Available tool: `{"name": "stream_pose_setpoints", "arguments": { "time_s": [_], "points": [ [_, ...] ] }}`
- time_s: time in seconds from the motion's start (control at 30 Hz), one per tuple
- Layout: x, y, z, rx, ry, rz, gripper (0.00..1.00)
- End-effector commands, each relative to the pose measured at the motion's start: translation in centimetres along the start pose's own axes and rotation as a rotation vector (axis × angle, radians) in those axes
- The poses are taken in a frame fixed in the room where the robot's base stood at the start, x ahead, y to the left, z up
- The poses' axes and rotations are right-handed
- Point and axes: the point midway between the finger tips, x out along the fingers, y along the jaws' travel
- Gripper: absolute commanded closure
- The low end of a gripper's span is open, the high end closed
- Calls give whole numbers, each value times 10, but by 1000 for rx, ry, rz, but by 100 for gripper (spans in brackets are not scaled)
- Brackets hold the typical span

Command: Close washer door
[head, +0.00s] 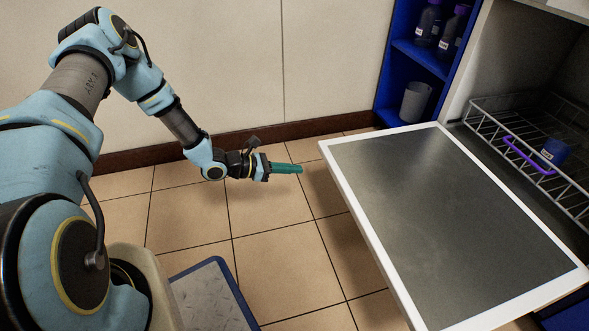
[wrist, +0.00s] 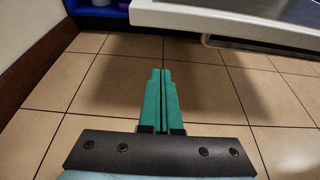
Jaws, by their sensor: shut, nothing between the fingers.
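The washer door (head: 440,190) is folded down open and lies about level, a grey metal panel with a white rim. Its white edge and a handle-like bar under it show at the upper right of the wrist view (wrist: 230,22). The washer's opening (head: 520,60) is at the right, behind the door. My gripper (head: 300,169) has green fingers, shut and empty. It is left of the door's outer edge, apart from it, above the floor. In the wrist view the shut fingers (wrist: 161,72) point forward over the tiles.
A wire rack (head: 495,115) in the washer holds a blue-capped item (head: 553,152) and a purple ring-like item (head: 528,155). A blue shelf (head: 400,60) with dark bottles and a grey cup (head: 415,101) stands behind.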

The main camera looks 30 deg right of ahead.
Motion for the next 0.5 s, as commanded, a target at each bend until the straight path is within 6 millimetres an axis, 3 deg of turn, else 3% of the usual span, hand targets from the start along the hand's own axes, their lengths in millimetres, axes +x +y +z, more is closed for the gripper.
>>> {"name": "stream_pose_setpoints", "arguments": {
  "time_s": [0.4,0.5],
  "points": [
    [87,-2,-4,3,0,-4,100],
    [80,0,13,4,1,-2,100]
  ]
}}
